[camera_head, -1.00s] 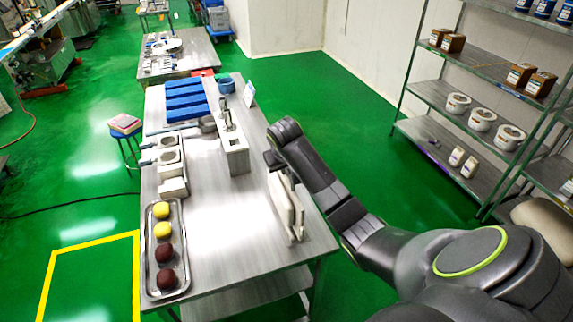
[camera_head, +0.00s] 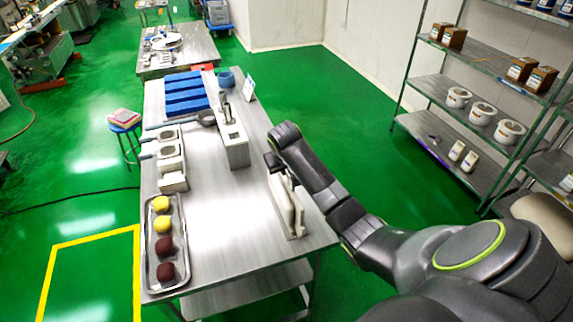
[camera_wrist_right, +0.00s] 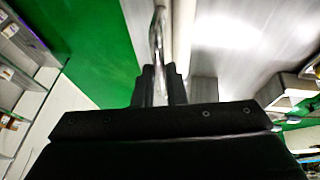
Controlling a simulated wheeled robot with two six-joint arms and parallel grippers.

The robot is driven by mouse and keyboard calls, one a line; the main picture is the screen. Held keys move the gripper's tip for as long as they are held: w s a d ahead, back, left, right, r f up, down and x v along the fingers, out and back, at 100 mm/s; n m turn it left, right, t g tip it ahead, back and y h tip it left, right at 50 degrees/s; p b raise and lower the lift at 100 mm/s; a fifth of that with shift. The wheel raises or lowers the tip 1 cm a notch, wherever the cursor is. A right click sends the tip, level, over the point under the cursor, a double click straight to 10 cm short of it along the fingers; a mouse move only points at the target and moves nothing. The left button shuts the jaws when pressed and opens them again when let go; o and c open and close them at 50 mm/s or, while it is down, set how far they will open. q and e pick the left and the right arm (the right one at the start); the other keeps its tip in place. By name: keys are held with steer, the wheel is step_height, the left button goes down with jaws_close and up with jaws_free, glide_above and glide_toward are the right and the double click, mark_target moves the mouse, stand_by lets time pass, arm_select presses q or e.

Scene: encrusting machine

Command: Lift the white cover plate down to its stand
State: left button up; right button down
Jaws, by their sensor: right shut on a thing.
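The white cover plate (camera_head: 282,207) stands upright near the right edge of the metal table in the head view. It appears to rest in or just above its low pale stand (camera_head: 298,235); the contact is hard to tell. My right gripper (camera_head: 276,168) is at the plate's upper end. In the right wrist view, the fingers (camera_wrist_right: 161,88) are shut on a thin metal handle (camera_wrist_right: 156,35) beside the pale plate edge (camera_wrist_right: 184,35). My arm and the plate hide part of the stand. My left gripper is not in view.
On the metal table (camera_head: 215,230) are a white machine block (camera_head: 235,147), a tray (camera_head: 180,285) with yellow and dark balls, white molds (camera_head: 170,163) and blue bars (camera_head: 184,95). The table's middle is clear. A shelf rack (camera_head: 470,110) stands right.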

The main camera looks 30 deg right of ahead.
steer(key=shift+w+f, duration=0.1)
stand_by(0.3)
steer(key=c, duration=1.4)
jaws_free()
steer(key=shift+o, duration=0.3)
steer(key=shift+s+f, duration=0.15)
steer(key=shift+s, duration=0.05)
steer(key=shift+o, duration=0.8)
steer(key=shift+r, duration=0.2)
steer(key=shift+p+v, duration=0.6)
steer(key=shift+v, duration=3.05)
